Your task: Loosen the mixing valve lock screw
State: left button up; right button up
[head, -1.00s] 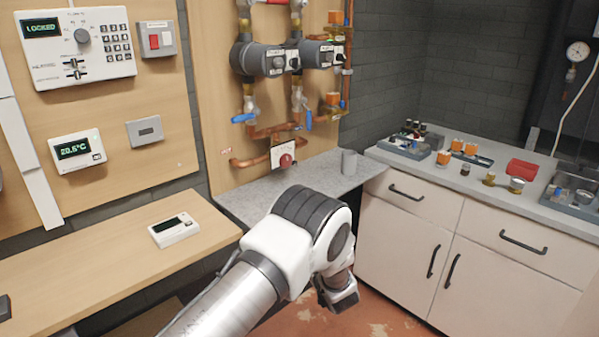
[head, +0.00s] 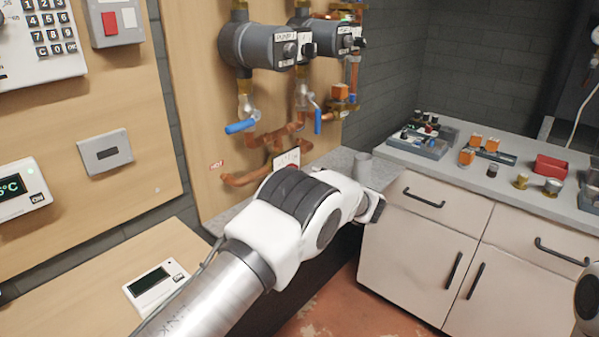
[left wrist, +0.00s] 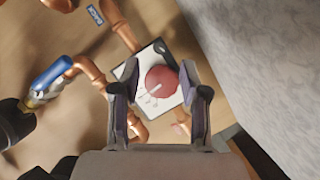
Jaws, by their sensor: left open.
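The mixing valve shows in the left wrist view as a red round knob (left wrist: 161,78) with a pale pointer mark, on a tilted white plate (left wrist: 148,108) among copper pipes. In the head view the plate (head: 287,158) shows above my left arm, which hides most of the knob. I cannot make out the lock screw. My left gripper (left wrist: 160,92) is open and empty, its two fingers on either side of the knob in the picture. I cannot tell how far it is from the knob. In the head view the gripper (head: 374,208) is partly hidden behind its wrist.
Blue-handled valves (head: 240,127) and grey pumps (head: 262,46) sit above the mixing valve. A grey cup (head: 362,167) stands on the stone shelf close to my left wrist. A counter (head: 448,166) with trays and small parts is at the right.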

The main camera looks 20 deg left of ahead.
pick_arm(q)
jog(key=x, duration=0.6)
jog(key=shift+s+d+r, duration=0.2)
jog(key=shift+d, duration=0.05)
grip_shut()
jog(key=f+n+t+b, duration=0.1)
jog(key=n+b, duration=0.1)
jog(key=b, duration=0.3)
jog(key=shift+a+f+y, duration=0.1)
jog(key=shift+y, duration=0.2)
jog(key=shift+r+n+t+b, duration=0.3)
jog(key=shift+n+t+b, duration=0.1)
jog(key=shift+n, duration=0.2)
jog(key=shift+r, duration=0.15)
grip_release()
